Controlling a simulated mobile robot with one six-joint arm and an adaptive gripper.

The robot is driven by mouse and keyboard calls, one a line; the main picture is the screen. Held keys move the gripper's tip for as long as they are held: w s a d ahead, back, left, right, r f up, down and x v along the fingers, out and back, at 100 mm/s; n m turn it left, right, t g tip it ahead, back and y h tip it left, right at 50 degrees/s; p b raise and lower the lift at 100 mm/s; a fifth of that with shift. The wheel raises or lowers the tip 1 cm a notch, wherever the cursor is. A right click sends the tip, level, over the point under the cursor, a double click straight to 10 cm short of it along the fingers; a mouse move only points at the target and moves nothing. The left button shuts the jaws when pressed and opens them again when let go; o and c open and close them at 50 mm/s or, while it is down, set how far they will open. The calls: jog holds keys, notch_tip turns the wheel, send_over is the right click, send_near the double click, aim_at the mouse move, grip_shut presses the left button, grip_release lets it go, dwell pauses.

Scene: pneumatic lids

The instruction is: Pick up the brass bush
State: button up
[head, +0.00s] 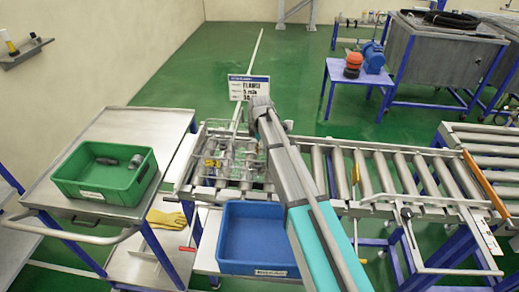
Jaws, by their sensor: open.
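I cannot make out the brass bush for certain. Small yellowish parts (211,163) show among clear and metal pieces on the left end of the roller conveyor (340,174), too small to identify. My arm (300,180) reaches from the lower right up over this cluster, and its far end stands above the cluster's right side.
A green bin (75,184) with a few grey metal parts stands on the steel cart (110,128) at left. An empty blue bin (246,240) sits below the conveyor. A sign (248,88) stands behind the cluster. A yellow glove (166,219) lies on the cart's lower level.

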grip_shut()
dwell(0.3)
jog(key=shift+r, duration=0.2)
notch_tip(320, 180, up, 2)
jog(key=shift+r+p, duration=0.1)
jog(key=shift+p, duration=1.15)
jog(key=s+d+r+p, duration=0.2)
jog(key=s+r+p, duration=0.8)
jog(key=s, duration=0.4)
jog(key=shift+d+r, duration=0.15)
jog(key=shift+r, duration=0.1)
jog(key=shift+w, duration=0.1)
